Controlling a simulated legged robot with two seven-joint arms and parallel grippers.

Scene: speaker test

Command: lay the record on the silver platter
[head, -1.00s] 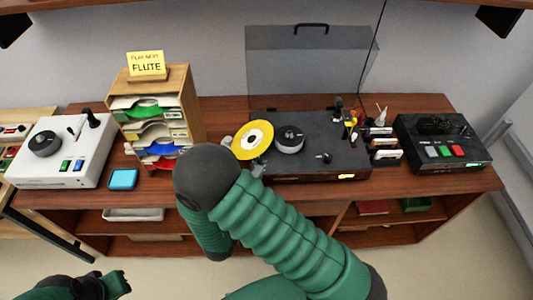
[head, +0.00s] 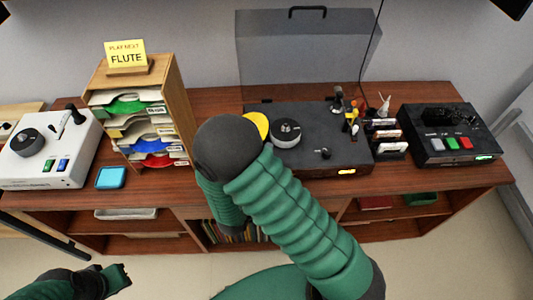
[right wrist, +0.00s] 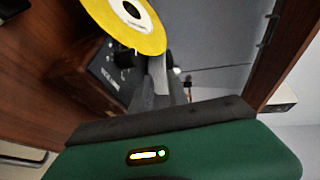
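The yellow record (head: 258,124) with a white label is mostly hidden behind my right arm in the head view. In the right wrist view the record (right wrist: 148,38) is tilted, its lower edge between the fingers of my right gripper (right wrist: 157,72), which is shut on it. The silver platter (head: 285,133), with a dark centre, sits on the black turntable (head: 325,150), just right of the record's visible edge. My right gripper is hidden in the head view. My left gripper (head: 117,277) is low at the left, away from the furniture; its finger gap is unclear.
The turntable's lid (head: 300,55) stands raised behind it. A wooden sleeve rack (head: 178,95) with a FLUTE sign (head: 126,54) stands left. A white player (head: 50,150), a blue pad (head: 111,177), small upright items (head: 385,138) and a black button unit (head: 450,135) share the wooden top.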

